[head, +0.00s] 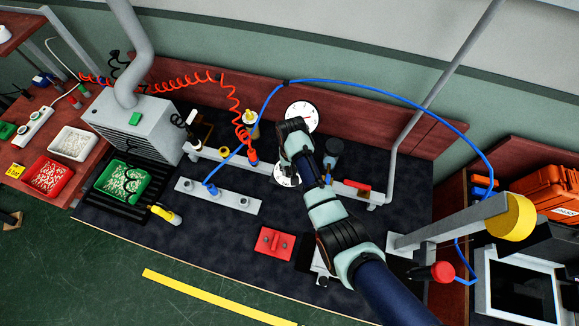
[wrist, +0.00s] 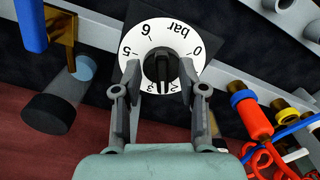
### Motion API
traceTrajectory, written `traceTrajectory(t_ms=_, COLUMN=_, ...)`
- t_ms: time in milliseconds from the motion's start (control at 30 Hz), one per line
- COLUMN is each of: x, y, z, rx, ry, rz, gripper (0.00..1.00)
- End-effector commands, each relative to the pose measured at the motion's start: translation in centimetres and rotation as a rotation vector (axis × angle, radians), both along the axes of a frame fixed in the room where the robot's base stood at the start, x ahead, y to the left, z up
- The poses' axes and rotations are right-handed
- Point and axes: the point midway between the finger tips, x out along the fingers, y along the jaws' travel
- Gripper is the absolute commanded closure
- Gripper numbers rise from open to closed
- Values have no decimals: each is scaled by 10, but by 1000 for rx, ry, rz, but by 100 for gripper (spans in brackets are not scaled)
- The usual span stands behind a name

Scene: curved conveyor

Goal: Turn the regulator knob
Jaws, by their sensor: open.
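The regulator knob (wrist: 159,69) is black with a raised grip bar. It sits at the centre of a round white dial (wrist: 138,40) marked with numbers and "bar", upside down in the wrist view. My gripper (wrist: 160,74) is open, with one finger on each side of the knob over the dial. The fingers look apart from the grip bar; their height above the dial is hard to tell. In the head view, my gripper is mostly hidden behind my wrist, and a white disc, apparently the dial (head: 284,181), shows partly below it.
A white gauge (head: 301,117) stands just behind my wrist. A red coiled hose (head: 237,110) and a blue hose (head: 381,91) run nearby. Red and blue fittings (wrist: 252,117) lie right of the gripper in the wrist view. A red block (head: 274,243) lies at the bench front.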

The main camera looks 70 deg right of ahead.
Motion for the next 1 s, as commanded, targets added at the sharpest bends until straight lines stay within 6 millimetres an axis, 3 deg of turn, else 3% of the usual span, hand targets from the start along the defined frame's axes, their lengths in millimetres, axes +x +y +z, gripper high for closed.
traceTrajectory(t_ms=133, x=0, y=0, z=-18, rx=0, ry=0, rz=0, gripper=58)
traceTrajectory(t_ms=400, x=0, y=0, z=-20, rx=-2, ry=-1, rz=1, gripper=58)
traceTrajectory(t_ms=433, x=0, y=0, z=-20, rx=-2, ry=-1, rz=1, gripper=60)
traceTrajectory(t_ms=667, x=0, y=0, z=-20, rx=-1, ry=0, rz=1, gripper=98)
traceTrajectory(t_ms=1000, x=0, y=0, z=-19, rx=-1, ry=-1, rz=16, gripper=100)
